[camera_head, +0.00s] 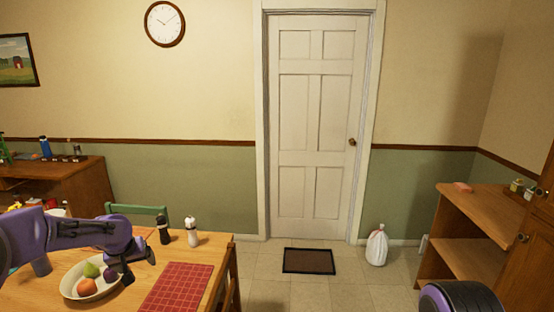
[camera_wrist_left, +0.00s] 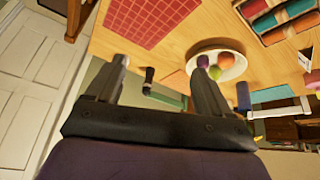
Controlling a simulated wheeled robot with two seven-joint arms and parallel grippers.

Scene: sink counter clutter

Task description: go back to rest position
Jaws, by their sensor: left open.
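My left gripper (camera_head: 140,268) hangs over the dining table (camera_head: 120,292), above the fruit bowl at its right side in the head view. In the left wrist view my gripper (camera_wrist_left: 160,72) is open, with its two dark fingers spread and nothing between them. My right gripper is not in view. A rounded purple and black part of mine shows at the bottom right of the head view.
A white bowl (camera_head: 68,287) with several fruits, a red placemat (camera_head: 178,288) and dark and white shakers (camera_head: 193,232) are on the table. A doormat (camera_head: 309,261) and white bag (camera_head: 377,246) lie near the door.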

